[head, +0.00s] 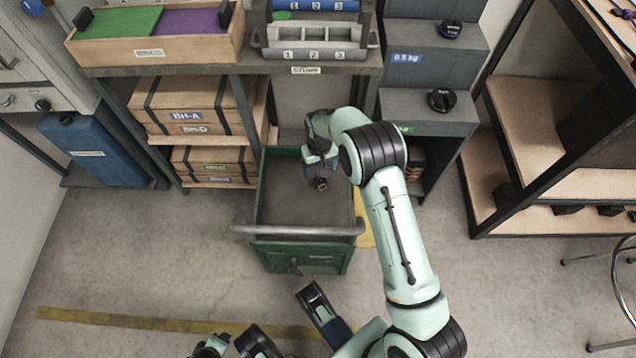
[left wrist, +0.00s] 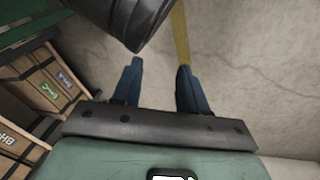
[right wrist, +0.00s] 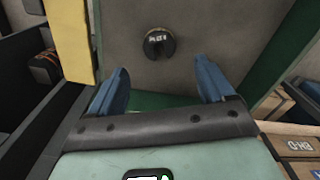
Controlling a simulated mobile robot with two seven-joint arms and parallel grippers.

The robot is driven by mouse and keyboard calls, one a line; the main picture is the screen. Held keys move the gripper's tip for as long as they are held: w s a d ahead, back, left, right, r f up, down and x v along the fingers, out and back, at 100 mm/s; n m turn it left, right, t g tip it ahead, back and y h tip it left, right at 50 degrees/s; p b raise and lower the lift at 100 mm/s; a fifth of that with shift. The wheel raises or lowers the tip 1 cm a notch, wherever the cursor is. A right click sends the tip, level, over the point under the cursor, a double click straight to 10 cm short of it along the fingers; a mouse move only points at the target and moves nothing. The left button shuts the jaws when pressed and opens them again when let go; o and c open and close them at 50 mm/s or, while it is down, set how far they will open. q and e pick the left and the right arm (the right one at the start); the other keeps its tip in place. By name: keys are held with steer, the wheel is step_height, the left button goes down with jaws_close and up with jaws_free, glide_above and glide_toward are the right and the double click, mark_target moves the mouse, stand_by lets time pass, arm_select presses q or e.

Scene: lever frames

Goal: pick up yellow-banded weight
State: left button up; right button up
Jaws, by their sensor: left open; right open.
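A small dark round weight (right wrist: 158,42) with a pale label lies on the floor of the open green drawer (head: 258,215). The weight also shows in the head view (head: 320,184); a yellow band on it cannot be made out clearly. My right gripper (head: 320,168) reaches down into the drawer, close to the weight. In the right wrist view my right gripper (right wrist: 160,75) is open and empty, with the weight ahead between its blue fingers, apart from them. My left gripper (left wrist: 160,68) is open and empty over the bare floor.
Two more dark weights, an upper one (head: 450,28) and a lower one (head: 441,100), stand on grey steps right of the drawer. Wooden boxes (head: 190,110) sit left of it. The drawer's bar handle (head: 290,231) crosses its front. Concrete floor is clear at left.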

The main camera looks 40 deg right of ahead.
mark_target(320, 180)
step_height(320, 180, down, 3)
steer(key=shift+r, duration=0.2)
steer(key=f+b, duration=0.2)
steer(key=f, duration=0.3)
steer(key=shift+s+f, duration=0.1)
steer(key=shift+s, duration=0.1)
arm_select(q)
steer(key=s+f+g, duration=0.1)
steer(key=s+f, duration=0.3)
steer(key=shift+s+a+g, duration=0.35)
steer(key=shift+g, duration=0.05)
arm_select(e)
steer(key=c, duration=1.3)
steer(key=shift+c, duration=0.2)
steer(key=shift+r, duration=0.2)
